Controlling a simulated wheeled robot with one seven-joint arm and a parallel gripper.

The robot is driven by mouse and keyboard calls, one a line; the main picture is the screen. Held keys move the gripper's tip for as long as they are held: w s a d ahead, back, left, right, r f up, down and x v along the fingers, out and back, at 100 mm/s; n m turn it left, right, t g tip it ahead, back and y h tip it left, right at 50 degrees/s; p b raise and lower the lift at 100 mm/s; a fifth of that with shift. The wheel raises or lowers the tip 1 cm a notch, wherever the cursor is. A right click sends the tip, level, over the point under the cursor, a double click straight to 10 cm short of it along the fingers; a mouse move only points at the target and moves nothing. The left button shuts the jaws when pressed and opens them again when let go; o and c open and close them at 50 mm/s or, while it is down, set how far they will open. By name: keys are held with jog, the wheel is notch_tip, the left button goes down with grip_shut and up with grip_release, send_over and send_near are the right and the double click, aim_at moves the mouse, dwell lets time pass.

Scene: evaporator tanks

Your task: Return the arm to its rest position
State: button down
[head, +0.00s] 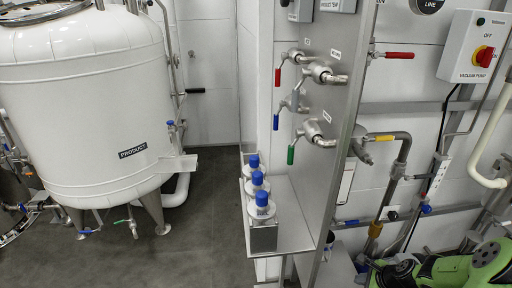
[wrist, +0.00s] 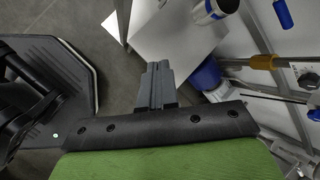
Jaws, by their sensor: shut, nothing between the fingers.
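My gripper (wrist: 158,72) shows in the wrist view, with its two grey fingers together and nothing between them. It hangs near the edge of a white surface, with dark floor also behind it. In the head view, part of my green and black arm (head: 450,268) shows at the lower right corner. The gripper itself is outside the head view.
A steel panel (head: 335,105) with red, blue and green handled valves stands right of centre. Its shelf (head: 290,225) holds blue-capped bottles (head: 261,207). A white PRODUCT tank (head: 85,100) stands left. A vacuum pump switch box (head: 472,48) is at upper right. Floor (head: 195,225) between tank and shelf is clear.

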jog(key=s+a+r+n+g+h+p, duration=0.1)
jog(key=s+a+r+n, duration=0.1)
jog(key=a+r+n, duration=0.5)
jog(key=s+a+r+n+h+p, duration=0.1)
jog(key=s+a+r+n, duration=0.1)
jog(key=r, duration=0.8)
jog(key=s+a+r+n+g+p, duration=0.1)
jog(key=a+r+n, duration=0.4)
jog(key=r, duration=0.4)
jog(key=s+a+r+n+p, duration=0.1)
jog(key=s+a+r+n, duration=0.2)
jog(key=s, duration=0.5)
jog(key=s+a+r+n+t+p, duration=0.1)
jog(key=s+a+r+n, duration=0.3)
jog(key=s, duration=0.5)
notch_tip(320, 180, up, 4)
jog(key=n, duration=0.2)
jog(key=shift+a+n+t+p, duration=0.25)
jog(key=shift+n+t+p, duration=0.05)
jog(key=shift+p, duration=0.05)
